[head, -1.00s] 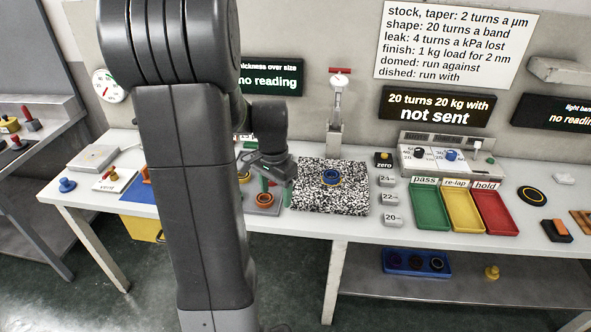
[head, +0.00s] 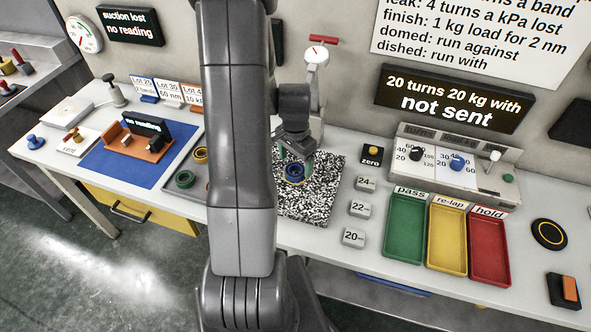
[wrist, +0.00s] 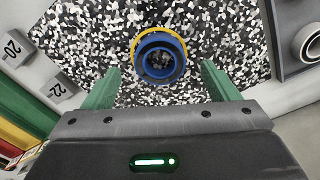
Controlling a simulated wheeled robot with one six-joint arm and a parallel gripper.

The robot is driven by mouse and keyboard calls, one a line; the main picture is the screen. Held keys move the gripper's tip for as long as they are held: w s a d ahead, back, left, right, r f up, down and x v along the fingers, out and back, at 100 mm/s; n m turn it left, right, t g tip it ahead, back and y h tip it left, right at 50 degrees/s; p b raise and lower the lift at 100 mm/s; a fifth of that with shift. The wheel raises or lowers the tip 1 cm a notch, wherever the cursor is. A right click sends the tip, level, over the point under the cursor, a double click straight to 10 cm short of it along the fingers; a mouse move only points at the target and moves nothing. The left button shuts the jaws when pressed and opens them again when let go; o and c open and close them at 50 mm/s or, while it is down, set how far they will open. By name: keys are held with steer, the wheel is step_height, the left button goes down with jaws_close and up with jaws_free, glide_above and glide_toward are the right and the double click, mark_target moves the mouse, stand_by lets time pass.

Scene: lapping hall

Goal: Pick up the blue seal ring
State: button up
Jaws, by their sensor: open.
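The blue seal ring (head: 294,173) sits on the black-and-white speckled plate (head: 308,206) on the bench. In the wrist view the blue ring (wrist: 160,57) lies ahead of my jaws, with a yellow ring (wrist: 137,39) showing around its far edge; I cannot tell whether the two are joined. My gripper (wrist: 160,84) is open, its two green fingers apart and empty, with the ring beyond and between their tips. In the head view my gripper (head: 297,150) is just over the ring and partly hides it.
Right of the plate stand weights marked 24 (head: 365,183), 22 (head: 359,208) and 20 (head: 352,237). Beyond them are green (head: 404,255), yellow (head: 447,268) and red (head: 490,275) trays. A grey tray (head: 193,186) with rings lies left. A red-topped post (head: 317,60) rises behind.

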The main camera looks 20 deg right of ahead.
steer(key=shift+f, duration=1.3)
steer(key=c, duration=1.2)
steer(key=shift+o, duration=0.2)
steer(key=shift+r, duration=0.2)
